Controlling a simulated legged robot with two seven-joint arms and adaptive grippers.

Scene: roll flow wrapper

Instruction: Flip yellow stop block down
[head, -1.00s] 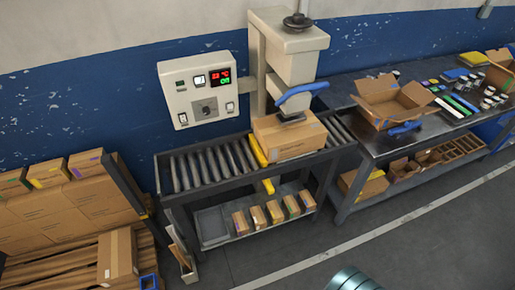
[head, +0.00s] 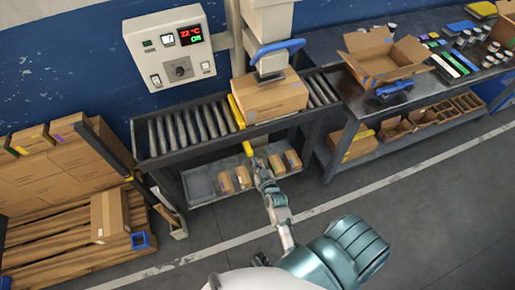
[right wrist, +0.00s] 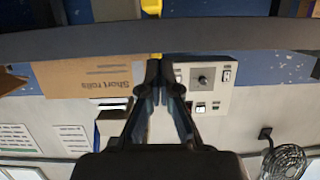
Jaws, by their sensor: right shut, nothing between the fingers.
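The yellow stop block (head: 236,110) stands up across the roller conveyor, against the left side of a cardboard box (head: 270,96). A yellow handle (head: 248,148) sticks out below the conveyor's front rail. My right gripper (head: 258,163) is shut and empty, just below and in front of this handle; I cannot tell in the head view whether they touch. In the right wrist view, which is upside down, the shut fingertips (right wrist: 158,64) point at the dark rail, with a yellow part (right wrist: 152,7) beyond it. My left gripper is not in view.
A press with a blue lever (head: 276,48) stands over the box. A control panel (head: 170,45) is at the left. Small boxes (head: 243,177) sit on the lower shelf. A side bench (head: 345,95) is at the right. The floor in front is open.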

